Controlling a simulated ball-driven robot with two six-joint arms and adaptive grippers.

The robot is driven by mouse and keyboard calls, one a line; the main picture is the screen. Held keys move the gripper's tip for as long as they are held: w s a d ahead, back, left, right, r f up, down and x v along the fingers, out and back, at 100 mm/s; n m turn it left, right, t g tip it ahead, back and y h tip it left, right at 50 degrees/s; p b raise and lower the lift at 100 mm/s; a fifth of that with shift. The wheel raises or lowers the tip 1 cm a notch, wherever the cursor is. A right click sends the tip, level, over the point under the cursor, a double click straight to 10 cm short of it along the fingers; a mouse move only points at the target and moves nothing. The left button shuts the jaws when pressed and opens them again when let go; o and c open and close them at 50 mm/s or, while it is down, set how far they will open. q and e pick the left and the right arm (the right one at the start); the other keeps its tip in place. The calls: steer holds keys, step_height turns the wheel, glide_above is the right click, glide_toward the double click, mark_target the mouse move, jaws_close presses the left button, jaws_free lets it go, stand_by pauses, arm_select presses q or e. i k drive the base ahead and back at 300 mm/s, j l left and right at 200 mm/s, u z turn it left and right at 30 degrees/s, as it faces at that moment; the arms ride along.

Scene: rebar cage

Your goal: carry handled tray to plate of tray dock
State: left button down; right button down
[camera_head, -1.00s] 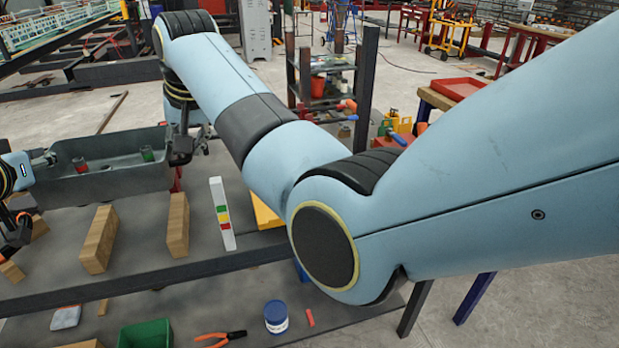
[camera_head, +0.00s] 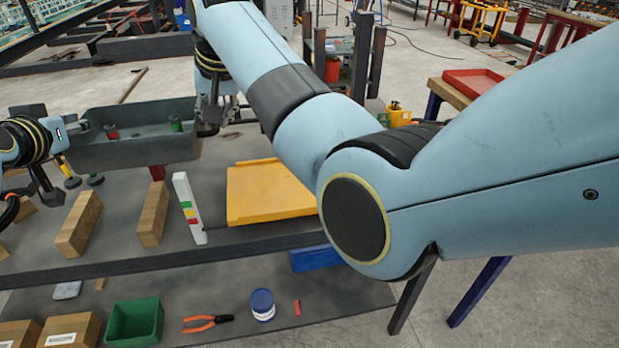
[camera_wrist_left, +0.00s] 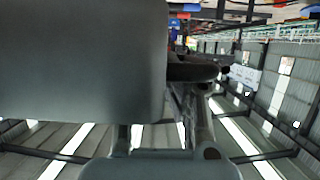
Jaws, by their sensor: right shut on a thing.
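The grey handled tray (camera_head: 135,153), with a red and a green piece in it, hangs above the bench at the left of the head view. My right gripper (camera_head: 210,118) is shut on the tray's right end. My left gripper (camera_head: 83,128) is at its left end by the handle; its finger opening cannot be made out. In the left wrist view the tray (camera_wrist_left: 80,60) fills the upper left, close to the fingers. A yellow plate (camera_head: 268,192), apparently the dock plate, lies on the bench to the right of the tray, partly hidden by my right arm.
Two wooden blocks (camera_head: 78,225) (camera_head: 152,214) stand on the bench before the tray. A lower shelf holds a green bin (camera_head: 135,321), pliers (camera_head: 208,322) and a blue can (camera_head: 262,304).

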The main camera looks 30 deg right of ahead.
mark_target(288, 184)
steer(key=k+l, duration=0.1)
steer(key=l, duration=0.3)
steer(key=k+l, duration=0.15)
steer(key=l, duration=0.25)
steer(key=k+l, duration=0.1)
steer(key=l, duration=0.3)
